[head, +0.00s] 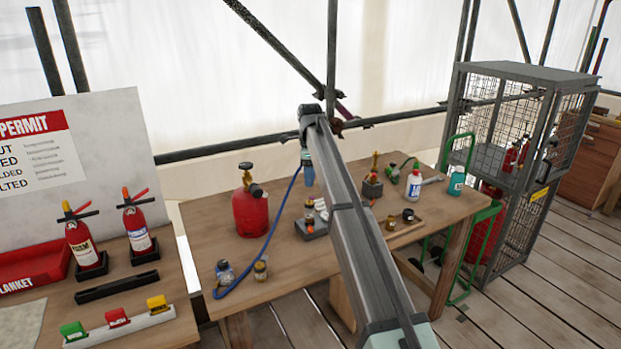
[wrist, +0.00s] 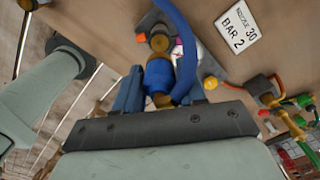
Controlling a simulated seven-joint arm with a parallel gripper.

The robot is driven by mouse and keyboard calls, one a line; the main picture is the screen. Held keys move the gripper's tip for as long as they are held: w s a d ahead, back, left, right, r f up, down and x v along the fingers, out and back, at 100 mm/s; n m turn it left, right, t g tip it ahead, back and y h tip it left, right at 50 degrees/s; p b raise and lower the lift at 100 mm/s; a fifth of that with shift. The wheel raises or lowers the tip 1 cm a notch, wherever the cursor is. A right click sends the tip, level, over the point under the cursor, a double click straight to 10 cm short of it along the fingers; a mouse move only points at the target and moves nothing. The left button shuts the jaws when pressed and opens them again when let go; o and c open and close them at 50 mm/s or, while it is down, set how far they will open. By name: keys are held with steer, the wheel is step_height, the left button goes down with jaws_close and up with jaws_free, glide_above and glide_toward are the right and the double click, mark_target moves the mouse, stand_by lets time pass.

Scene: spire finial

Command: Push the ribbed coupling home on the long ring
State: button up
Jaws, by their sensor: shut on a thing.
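In the wrist view my gripper (wrist: 160,92) is shut on a blue coupling (wrist: 158,74), with a brass end towards my palm. A blue hose (wrist: 186,50) curves close past its right side. Just beyond the coupling is a brass fitting (wrist: 160,42) on a dark block; whether they touch I cannot tell. In the head view my gripper (head: 308,175) is above the workbench, over a grey block (head: 312,231) with pale parts on it. The blue hose (head: 270,238) runs from the gripper area down to the bench. Which fitting is the long ring is unclear.
A red cylinder (head: 249,212) stands left of my gripper. A wire cage (head: 520,180) stands beyond the bench's right end.

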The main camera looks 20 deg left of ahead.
steer(key=shift+f, duration=0.1)
steer(key=shift+f, duration=2.8)
steer(key=shift+f, duration=0.55)
stand_by(0.4)
steer(key=o, duration=1.1)
steer(key=shift+c, duration=0.2)
step_height(320, 180, up, 14)
steer(key=shift+f, duration=0.15)
steer(key=shift+d, duration=0.1)
